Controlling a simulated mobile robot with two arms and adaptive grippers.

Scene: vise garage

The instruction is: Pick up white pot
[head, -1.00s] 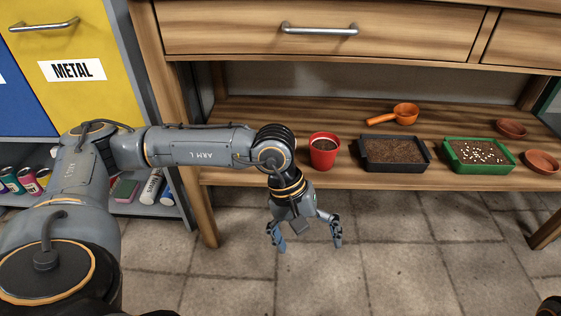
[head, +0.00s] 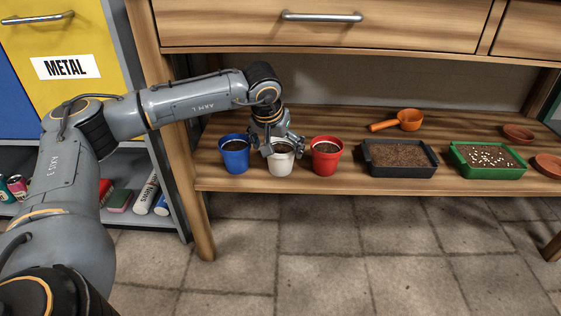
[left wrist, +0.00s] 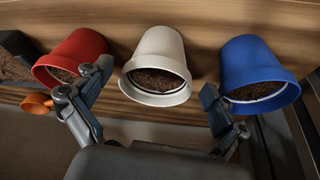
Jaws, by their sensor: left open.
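The white pot (head: 281,161) with soil in it stands upright on the low wooden shelf, between a blue pot and a red pot. It also shows in the middle of the left wrist view (left wrist: 156,66). My left gripper (head: 281,149) is at the white pot, and its fingers hide part of the rim in the head view. In the left wrist view the fingers (left wrist: 150,118) are open and spread, one on each side of the white pot's line, with nothing between them held. My right gripper is not in view.
The blue pot (head: 235,154) stands close on the left and the red pot (head: 325,156) close on the right. Farther right are a black soil tray (head: 400,172), a green tray (head: 487,174) and an orange scoop (head: 408,119). A drawer front hangs above the shelf.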

